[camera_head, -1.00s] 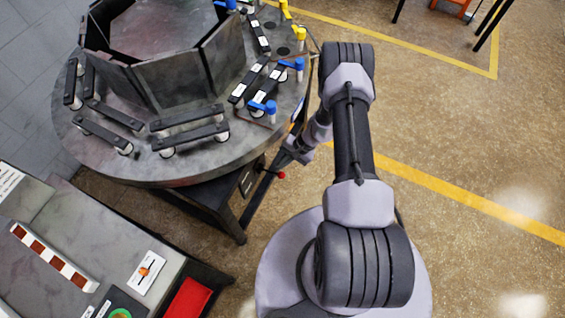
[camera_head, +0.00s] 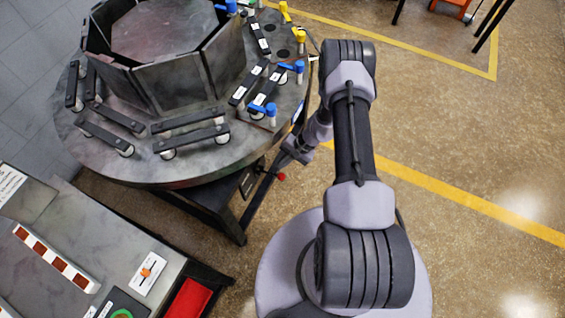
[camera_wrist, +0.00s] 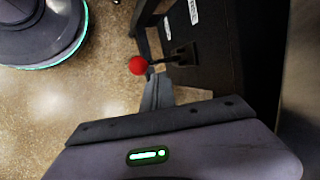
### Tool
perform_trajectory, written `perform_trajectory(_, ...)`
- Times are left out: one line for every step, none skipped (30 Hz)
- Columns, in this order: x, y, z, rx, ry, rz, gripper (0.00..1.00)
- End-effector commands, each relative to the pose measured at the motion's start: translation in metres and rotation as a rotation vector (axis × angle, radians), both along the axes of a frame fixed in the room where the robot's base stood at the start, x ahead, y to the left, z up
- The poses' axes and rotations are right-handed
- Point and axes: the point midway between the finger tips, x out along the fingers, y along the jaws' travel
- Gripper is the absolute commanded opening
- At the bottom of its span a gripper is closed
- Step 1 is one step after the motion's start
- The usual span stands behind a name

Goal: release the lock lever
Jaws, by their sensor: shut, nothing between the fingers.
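The lock lever has a red ball knob (camera_wrist: 138,65) on a short dark shaft that runs right to a black bracket on the dark stand under the round table. In the head view the red knob (camera_head: 281,177) shows below the table's right edge. My gripper (camera_wrist: 158,80) is shut and empty. Its fingertips are just right of and below the knob in the wrist view, close to the shaft; I cannot tell whether they touch it. In the head view my gripper (camera_head: 291,156) is partly hidden among dark parts, above the knob.
The round metal table (camera_head: 90,150) carries upright dark panels, black bars and blue and yellow knobs close to my arm. A grey console (camera_head: 50,225) with a red bin (camera_head: 190,300) stands at the lower left. The floor (camera_head: 460,140) on the right is open.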

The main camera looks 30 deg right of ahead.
Motion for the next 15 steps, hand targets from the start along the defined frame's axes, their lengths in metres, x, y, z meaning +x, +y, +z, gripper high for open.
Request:
perform_trajectory(0.0,0.0,0.0,0.0,0.0,0.0,0.0)
perform_trajectory(0.0,0.0,0.0,0.0,0.0,0.0,0.0)
perform_trajectory(0.0,-0.001,0.001,0.0,0.0,0.0,0.0)
perform_trajectory(0.0,-0.002,0.003,-0.001,-0.001,0.0,0.0)
perform_trajectory(-0.001,-0.003,0.006,-0.001,-0.001,0.0,0.0)
perform_trajectory(-0.001,-0.006,0.011,-0.001,-0.002,0.0,0.0)
perform_trajectory(-0.001,-0.009,0.016,-0.001,-0.002,-0.002,0.0)
perform_trajectory(-0.002,-0.011,0.022,-0.001,-0.003,-0.002,0.0)
perform_trajectory(-0.004,-0.016,0.031,-0.001,-0.002,-0.001,0.0)
perform_trajectory(-0.005,-0.019,0.038,-0.001,-0.003,-0.003,0.0)
perform_trajectory(-0.006,-0.023,0.044,-0.001,-0.003,-0.003,0.0)
perform_trajectory(-0.008,-0.028,0.053,-0.001,-0.003,-0.003,0.0)
perform_trajectory(-0.009,-0.031,0.06,-0.001,-0.002,-0.002,0.0)
perform_trajectory(-0.011,-0.035,0.066,-0.001,-0.002,-0.002,0.0)
perform_trajectory(-0.012,-0.04,0.075,-0.001,-0.002,-0.002,0.0)
